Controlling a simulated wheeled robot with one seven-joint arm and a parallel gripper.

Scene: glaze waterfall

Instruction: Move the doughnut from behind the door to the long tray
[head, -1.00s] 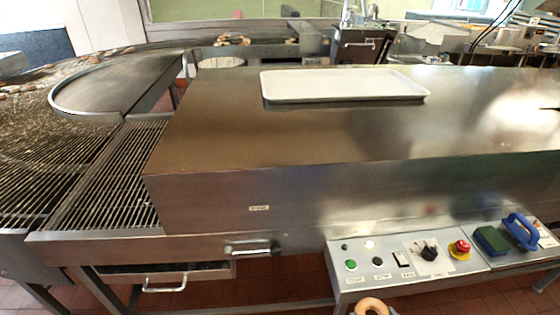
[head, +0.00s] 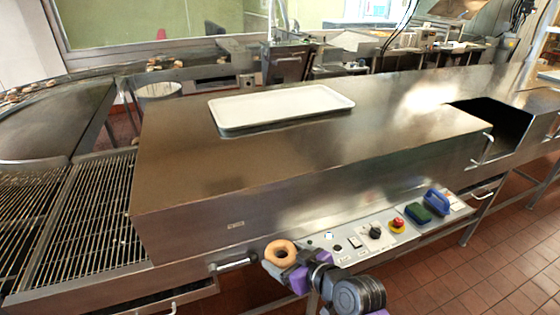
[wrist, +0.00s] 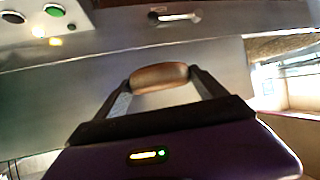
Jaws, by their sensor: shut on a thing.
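My gripper (head: 281,262) is shut on a golden-brown ring doughnut (head: 280,252) and holds it in front of the steel machine, left of the control panel. In the wrist view the doughnut (wrist: 159,78) sits between the two fingertips of the gripper (wrist: 160,84), seen nearly edge-on. The long tray (head: 281,107) is white, shallow and empty, and lies on top of the steel housing, beyond and above the gripper. An open dark compartment (head: 497,122) shows at the right end of the housing. I cannot tell whether it is the one behind the door.
The steel housing (head: 200,170) has a front edge between my gripper and the tray. A control panel (head: 375,235) with knobs, a green sponge (head: 418,213) and a blue-handled brush (head: 438,200) juts out in front. A wire conveyor (head: 35,225) lies left. The housing top around the tray is clear.

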